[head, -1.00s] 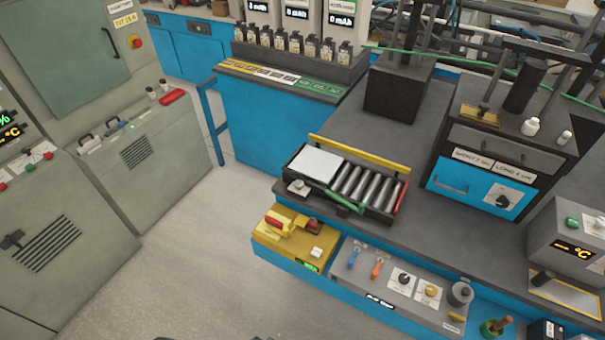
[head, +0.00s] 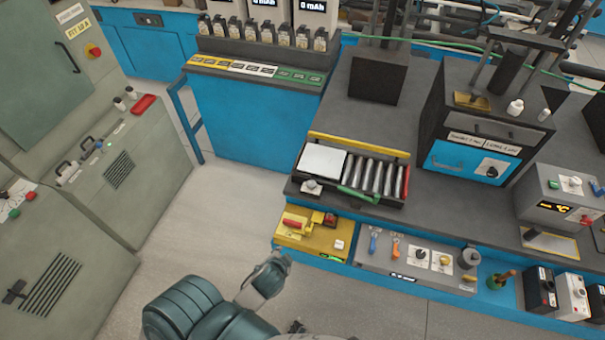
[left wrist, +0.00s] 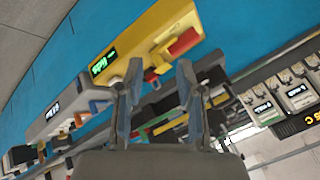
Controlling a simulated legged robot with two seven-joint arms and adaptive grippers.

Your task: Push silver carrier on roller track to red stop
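The silver carrier (head: 322,161) is a flat, pale plate at the left end of the roller track (head: 379,177). Bare rollers lie to its right, up to the red stop (head: 406,182) at the right end. A green bar (head: 357,195) lies along the front edge. My left gripper (left wrist: 151,77) is open and empty in the left wrist view, its two fingers apart. Its fingers cannot be made out in the head view, where a green arm part of mine shows at the bottom. I cannot make out the carrier in the left wrist view. My right gripper is not in view.
A yellow rail (head: 358,145) runs behind the track. A yellow box (head: 305,233) with a red handle sits below it, and a grey switch panel (head: 417,262) stands to its right. Grey cabinets (head: 130,170) stand at left. Bare floor (head: 215,225) lies between.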

